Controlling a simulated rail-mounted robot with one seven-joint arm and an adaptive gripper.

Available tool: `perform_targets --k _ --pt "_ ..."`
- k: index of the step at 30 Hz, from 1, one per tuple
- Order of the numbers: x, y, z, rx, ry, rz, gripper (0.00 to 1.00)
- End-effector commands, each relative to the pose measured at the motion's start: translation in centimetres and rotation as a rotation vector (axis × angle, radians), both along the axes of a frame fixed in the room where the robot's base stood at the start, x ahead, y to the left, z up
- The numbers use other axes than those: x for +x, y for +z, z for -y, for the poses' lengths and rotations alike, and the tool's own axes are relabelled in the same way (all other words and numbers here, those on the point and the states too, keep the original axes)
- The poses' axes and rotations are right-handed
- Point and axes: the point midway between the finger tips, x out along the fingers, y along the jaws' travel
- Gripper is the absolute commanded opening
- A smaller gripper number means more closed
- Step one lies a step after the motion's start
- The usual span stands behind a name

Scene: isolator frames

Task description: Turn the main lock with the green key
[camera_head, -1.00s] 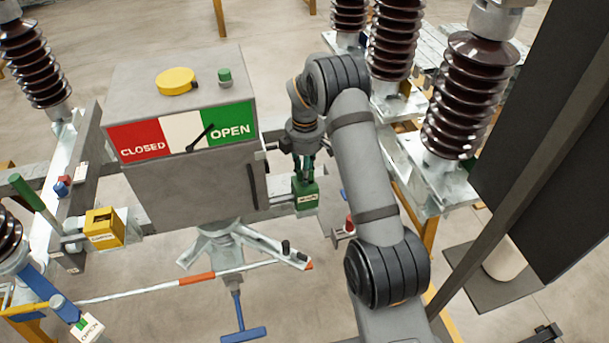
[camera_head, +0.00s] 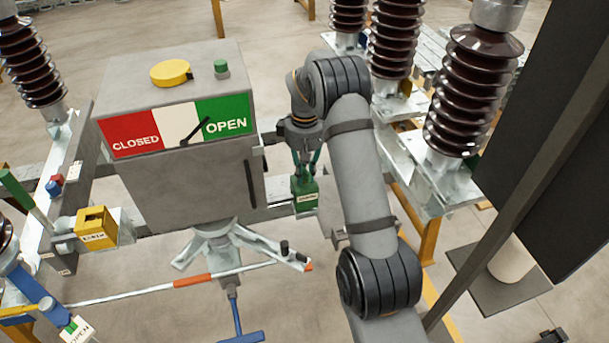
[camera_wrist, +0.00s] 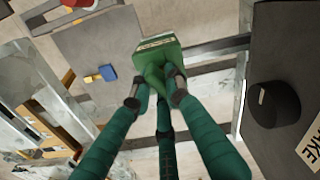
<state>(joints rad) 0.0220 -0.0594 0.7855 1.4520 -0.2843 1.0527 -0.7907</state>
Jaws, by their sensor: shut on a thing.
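The main lock is a green box (camera_head: 304,196) with a pale label, on the rail right of the grey cabinet. It also shows in the wrist view (camera_wrist: 158,50). My gripper (camera_head: 305,174) points down onto its top. In the wrist view my teal fingers (camera_wrist: 154,98) are closed around a green piece (camera_wrist: 153,76) on top of the box, which looks like the green key. The fingers partly hide this piece, so I cannot tell how far it is turned.
The grey cabinet (camera_head: 190,187) stands close left of my gripper, its pointer (camera_head: 195,132) near the green OPEN field. A yellow box (camera_head: 96,228) is at the left. Brown insulators (camera_head: 470,95) stand at the right. A rod with orange bands (camera_head: 192,281) crosses in front.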

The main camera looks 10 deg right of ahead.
Motion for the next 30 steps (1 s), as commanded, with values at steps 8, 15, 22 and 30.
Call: perform_targets --k 8,15,22,30 --pt "-0.58 -0.56 -0.03 0.0 -0.272 -0.016 0.0" --pt "-0.66 -0.58 -0.04 -0.001 -0.496 -0.017 0.0" --pt "-0.7 -0.56 -0.12 -0.002 -0.719 -0.015 0.0" --pt "-0.75 -0.34 -0.2 -0.001 -0.766 -0.018 0.16"
